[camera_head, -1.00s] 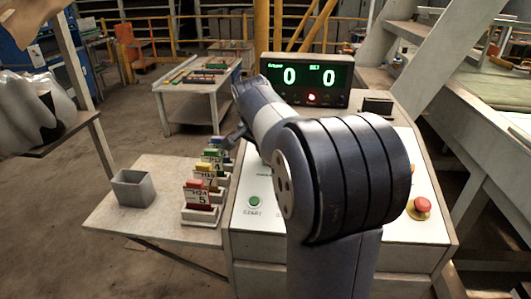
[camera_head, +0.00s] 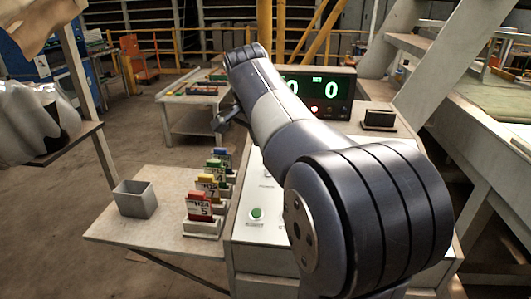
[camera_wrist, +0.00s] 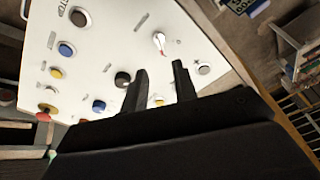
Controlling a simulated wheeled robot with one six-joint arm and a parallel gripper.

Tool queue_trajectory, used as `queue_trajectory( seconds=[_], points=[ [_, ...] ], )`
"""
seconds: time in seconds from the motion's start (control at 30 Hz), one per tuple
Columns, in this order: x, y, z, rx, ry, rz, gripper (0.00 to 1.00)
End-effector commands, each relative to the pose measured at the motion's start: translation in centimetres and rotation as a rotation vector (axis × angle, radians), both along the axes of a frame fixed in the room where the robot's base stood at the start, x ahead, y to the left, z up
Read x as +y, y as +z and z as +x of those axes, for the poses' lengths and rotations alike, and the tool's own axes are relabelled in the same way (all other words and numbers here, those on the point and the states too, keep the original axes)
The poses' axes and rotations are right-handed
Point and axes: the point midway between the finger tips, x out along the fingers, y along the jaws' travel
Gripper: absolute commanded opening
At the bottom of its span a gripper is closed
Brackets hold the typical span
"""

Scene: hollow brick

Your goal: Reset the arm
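My arm rises at the right of the head view and reaches up and left over the white control panel (camera_head: 257,195). My gripper is small in the head view (camera_head: 222,122), left of the panel, and its fingers are too small there to read. In the wrist view my gripper (camera_wrist: 162,85) shows two dark fingers standing apart with a clear gap and nothing held between them. The panel (camera_wrist: 118,55), with coloured buttons and a knob, lies beyond the fingers.
A side shelf (camera_head: 150,220) holds a grey open box (camera_head: 136,199) and a row of coloured numbered tags, including a red one (camera_head: 201,205). A display (camera_head: 330,90) stands behind the panel, partly hidden by my arm. A work table (camera_head: 190,102) stands farther back.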

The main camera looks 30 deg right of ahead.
Motion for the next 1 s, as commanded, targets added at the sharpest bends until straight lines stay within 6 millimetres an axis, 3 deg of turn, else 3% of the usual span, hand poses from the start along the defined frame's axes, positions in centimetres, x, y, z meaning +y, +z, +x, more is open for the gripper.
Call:
queue_trajectory(
  seconds=[0.2, 0.57, 1.0],
  points=[
    [0.3, 0.9, -0.3, 0.001, 0.0, 0.0, 0.27],
    [0.1, 0.4, -0.2, 0.003, -0.001, 0.0, 0.27],
    [-1.9, -6.3, 1.9, 0.006, -0.001, 0.002, 0.27]
  ],
)
